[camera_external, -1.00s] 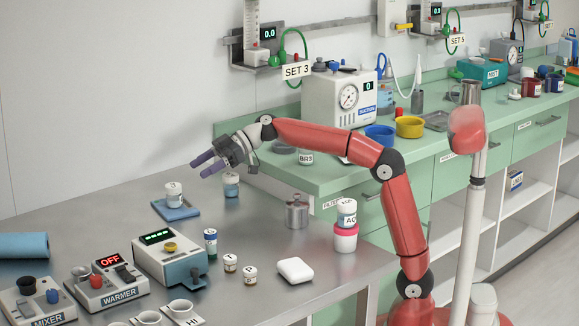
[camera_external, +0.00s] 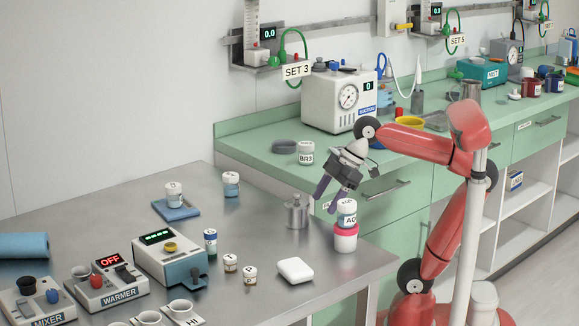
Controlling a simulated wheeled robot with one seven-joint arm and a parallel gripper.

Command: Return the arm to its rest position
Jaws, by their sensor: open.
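My gripper (camera_external: 325,201) is open with nothing between its purple fingers. It points down and to the left, in front of the green counter's edge. In the picture it is just above and left of a white jar with a blue label marked AQ (camera_external: 347,213), which sits on a pink and white container (camera_external: 345,237). I cannot tell whether a fingertip is clear of the jar. My red arm is folded back toward its column at the right.
A metal canister (camera_external: 297,212) stands left of my gripper on the steel table (camera_external: 275,245). A white jar (camera_external: 174,192) stands on a blue pad. The warmer (camera_external: 107,286) and several small bottles are nearer the front. A BR3 jar (camera_external: 306,153) and a gauge box (camera_external: 335,100) stand on the counter.

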